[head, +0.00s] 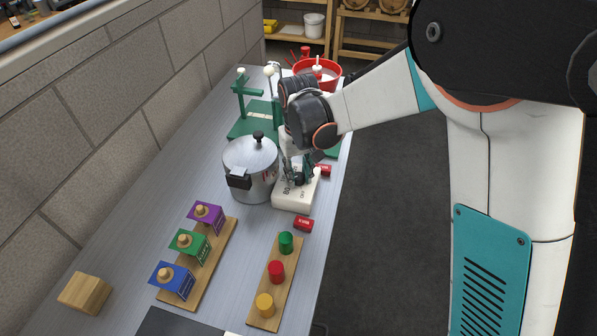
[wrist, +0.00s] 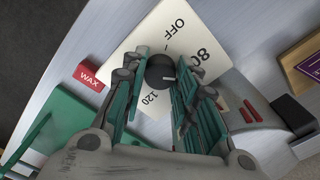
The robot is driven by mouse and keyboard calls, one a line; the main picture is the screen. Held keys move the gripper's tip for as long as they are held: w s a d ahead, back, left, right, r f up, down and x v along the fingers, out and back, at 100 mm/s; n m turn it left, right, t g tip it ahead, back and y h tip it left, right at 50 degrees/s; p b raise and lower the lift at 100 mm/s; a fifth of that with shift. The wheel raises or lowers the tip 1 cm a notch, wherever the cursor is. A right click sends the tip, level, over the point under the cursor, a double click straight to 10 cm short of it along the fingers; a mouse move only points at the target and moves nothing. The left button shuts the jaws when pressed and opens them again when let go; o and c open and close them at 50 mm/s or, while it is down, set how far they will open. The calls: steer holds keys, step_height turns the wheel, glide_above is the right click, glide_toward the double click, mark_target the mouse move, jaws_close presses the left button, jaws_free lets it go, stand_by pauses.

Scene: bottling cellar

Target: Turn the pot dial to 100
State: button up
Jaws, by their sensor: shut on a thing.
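The dial, a round black knob (wrist: 158,72), sits on a white plate (head: 291,208) beside the steel pot (head: 250,165). In the wrist view the plate (wrist: 150,36) shows the marks OFF, 80 and 120. The 100 mark is not visible. A short white line on the knob lies toward the picture's right, but I cannot tell which value it matches. My gripper (wrist: 160,66) points down over the plate, with its green fingers shut on the knob from both sides. In the head view my gripper (head: 299,178) partly hides the plate and the knob.
Red blocks, one marked WAX (wrist: 89,77), lie near the plate. Behind are a green stand (head: 245,105) and a red bowl (head: 330,72). In front are a rack of coloured cards (head: 213,263), a board of coloured cylinders (head: 266,311) and a wooden block (head: 86,292).

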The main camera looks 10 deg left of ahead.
mark_target(299, 176)
steer(key=m, duration=0.4)
steer(key=shift+m, duration=2)
steer(key=o, duration=1.1)
step_height(299, 176, up, 12)
